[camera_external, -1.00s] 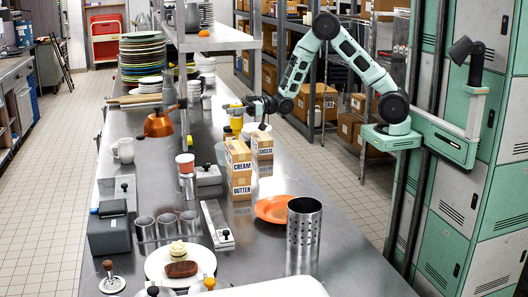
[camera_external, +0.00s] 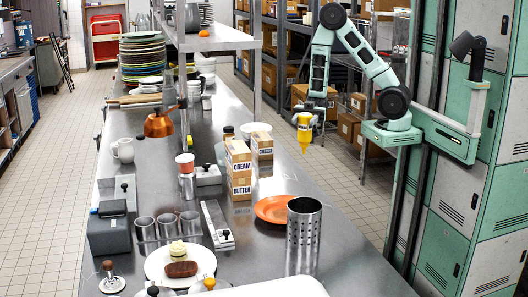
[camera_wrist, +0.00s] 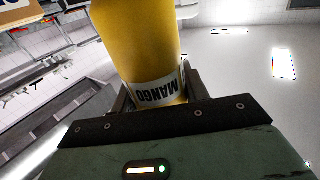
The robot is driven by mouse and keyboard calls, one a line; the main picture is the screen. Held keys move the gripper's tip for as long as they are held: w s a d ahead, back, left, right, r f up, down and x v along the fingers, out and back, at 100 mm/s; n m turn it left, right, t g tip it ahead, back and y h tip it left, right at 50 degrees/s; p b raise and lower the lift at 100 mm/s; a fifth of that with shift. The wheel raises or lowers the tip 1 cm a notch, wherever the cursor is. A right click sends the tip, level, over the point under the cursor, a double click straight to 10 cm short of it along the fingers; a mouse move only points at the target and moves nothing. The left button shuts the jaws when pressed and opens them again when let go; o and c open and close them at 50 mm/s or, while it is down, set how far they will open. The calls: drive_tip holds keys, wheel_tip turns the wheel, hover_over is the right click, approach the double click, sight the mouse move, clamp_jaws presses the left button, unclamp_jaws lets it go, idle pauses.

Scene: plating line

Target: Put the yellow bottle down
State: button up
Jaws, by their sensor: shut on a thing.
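The yellow bottle (camera_external: 304,134) is held in the air by my gripper (camera_external: 306,116). In the external view it points downward, with its narrow end lowest. It appears right of the counter's edge; its exact position over counter or floor is hard to tell. In the wrist view the yellow bottle (camera_wrist: 140,40) fills the upper middle, between the dark fingers of my gripper (camera_wrist: 155,98). Its MANGO label reads upside down there. The far end of the bottle is cut off by the picture's edge.
A shelf post (camera_external: 257,80) rises behind. Bare counter shows between the cartons and the right edge.

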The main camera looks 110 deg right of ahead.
sight(302, 133)
drive_tip(key=f, duration=0.4)
drive_tip(key=shift+w+d, duration=0.1)
drive_tip(key=shift+w, duration=0.1)
wheel_tip(302, 133, down, 11)
drive_tip(key=p, duration=0.2)
idle(0.4)
drive_tip(key=shift+f, duration=0.15)
drive_tip(key=o, duration=0.7)
drive_tip(key=shift+o, duration=0.2)
drive_tip(key=shift+r, duration=0.2)
